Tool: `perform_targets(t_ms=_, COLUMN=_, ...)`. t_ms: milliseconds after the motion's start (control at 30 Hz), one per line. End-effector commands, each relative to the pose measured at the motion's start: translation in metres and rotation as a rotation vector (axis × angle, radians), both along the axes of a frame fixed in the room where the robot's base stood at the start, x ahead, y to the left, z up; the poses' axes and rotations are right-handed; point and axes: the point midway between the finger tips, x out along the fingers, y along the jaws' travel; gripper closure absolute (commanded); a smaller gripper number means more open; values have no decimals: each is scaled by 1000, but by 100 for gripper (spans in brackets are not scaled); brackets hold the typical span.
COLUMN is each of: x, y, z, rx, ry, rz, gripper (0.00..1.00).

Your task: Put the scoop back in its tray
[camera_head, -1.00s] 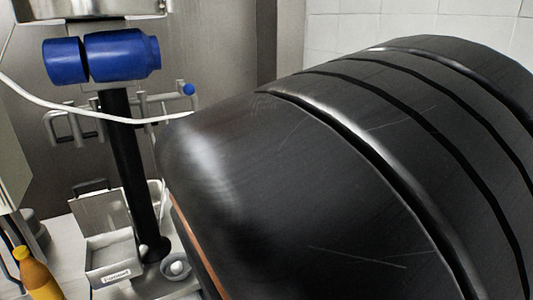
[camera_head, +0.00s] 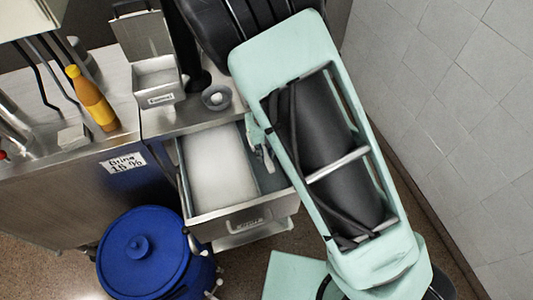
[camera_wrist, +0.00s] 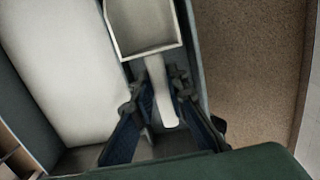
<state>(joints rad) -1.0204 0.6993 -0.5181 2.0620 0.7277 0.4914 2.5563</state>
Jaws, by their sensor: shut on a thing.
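In the wrist view, the pale scoop (camera_wrist: 143,24) has a square bowl pointing away from my gripper and a light handle (camera_wrist: 160,96) running back between my fingers. My gripper (camera_wrist: 157,85) is shut on this handle. The scoop is over the narrow grey side compartment of the open drawer, beside the white-filled compartment (camera_wrist: 57,72). I cannot tell whether it touches the compartment floor. In the head view, my gripper (camera_head: 262,153) is at the right side of the open drawer (camera_head: 245,217), and the scoop is mostly hidden. A small labelled metal tray (camera_head: 159,98) stands on the counter behind.
A yellow bottle (camera_head: 92,100) and a small bowl (camera_head: 217,97) stand on the steel counter. A blue lidded bin (camera_head: 150,258) is on the floor left of the drawer. My arm fills the area to the drawer's right, near the tiled wall (camera_head: 460,90).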

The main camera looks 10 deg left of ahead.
Motion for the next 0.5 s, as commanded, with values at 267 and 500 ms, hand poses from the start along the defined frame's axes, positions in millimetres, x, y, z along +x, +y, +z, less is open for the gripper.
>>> perform_targets(t_ms=267, x=-1, y=0, z=-24, rx=0, ry=2, rz=-1, gripper=100)
perform_targets(t_ms=500, x=-2, y=0, z=-25, rx=0, ry=2, rz=-1, gripper=81)
